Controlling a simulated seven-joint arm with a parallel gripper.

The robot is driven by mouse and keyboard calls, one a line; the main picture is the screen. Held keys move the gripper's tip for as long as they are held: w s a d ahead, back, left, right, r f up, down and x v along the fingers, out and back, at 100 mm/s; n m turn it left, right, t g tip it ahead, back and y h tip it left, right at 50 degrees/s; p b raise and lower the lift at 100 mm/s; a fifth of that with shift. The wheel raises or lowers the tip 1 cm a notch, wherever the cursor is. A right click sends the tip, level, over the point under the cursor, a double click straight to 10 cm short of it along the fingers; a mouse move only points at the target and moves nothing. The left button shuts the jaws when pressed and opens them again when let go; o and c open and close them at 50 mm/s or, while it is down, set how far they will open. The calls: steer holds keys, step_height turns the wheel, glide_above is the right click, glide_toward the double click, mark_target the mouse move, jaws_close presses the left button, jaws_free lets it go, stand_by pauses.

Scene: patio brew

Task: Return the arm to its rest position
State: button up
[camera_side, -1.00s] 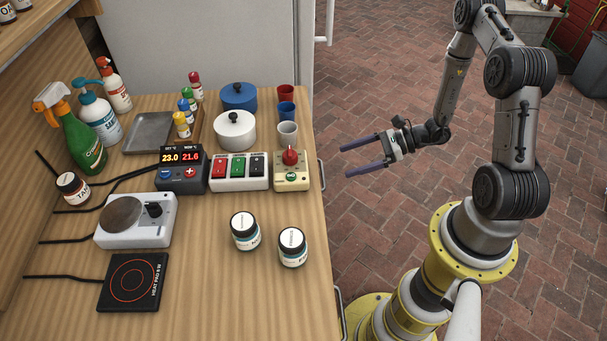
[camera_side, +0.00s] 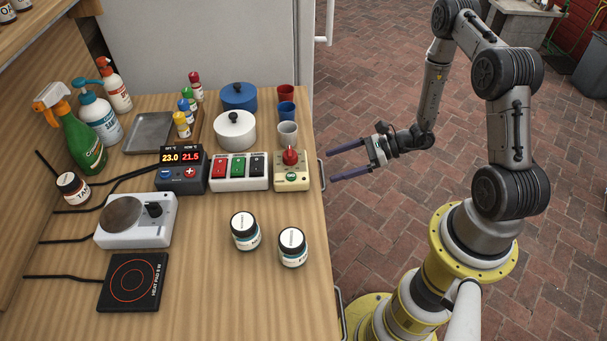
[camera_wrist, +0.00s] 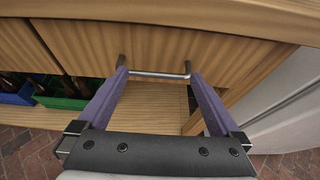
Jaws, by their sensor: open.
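My gripper (camera_side: 347,162) is open and empty in the side view, with its two purple fingers spread and pointing left toward the table's right edge. It hangs over the brick floor, just right of the wooden table (camera_side: 208,292). In the wrist view my gripper (camera_wrist: 158,70) shows both purple fingers apart, with nothing between them. A metal handle (camera_wrist: 155,74) on the wooden cabinet front appears between the fingertips in that picture; I cannot tell how near it is.
Near the table's right edge stand a control box with a red knob (camera_side: 291,172), cups including a white one (camera_side: 288,134), and two labelled jars (camera_side: 244,231) (camera_side: 292,247). A pale cabinet (camera_side: 205,45) stands behind the table. The brick floor (camera_side: 385,265) beside my arm is clear.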

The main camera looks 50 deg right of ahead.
steer(key=v, duration=1)
steer(key=w+a+r+n+g+y, duration=0.1)
steer(key=w+a+r+n+g, duration=0.3)
steer(key=a+r+n, duration=0.55)
steer(key=s+a+r+n+g+h, duration=0.1)
steer(key=s+a+r+n+g, duration=0.15)
steer(key=a+r+n, duration=0.55)
steer(key=s+a+r+n+h, duration=0.1)
steer(key=s+r+n+h, duration=0.35)
steer(key=s+r, duration=0.45)
steer(key=s+d+n+t+h, duration=0.2)
steer(key=s+d+n+h, duration=0.3)
steer(key=d, duration=0.1)
steer(key=shift+s+d+t, duration=0.2)
steer(key=shift+s+t, duration=0.15)
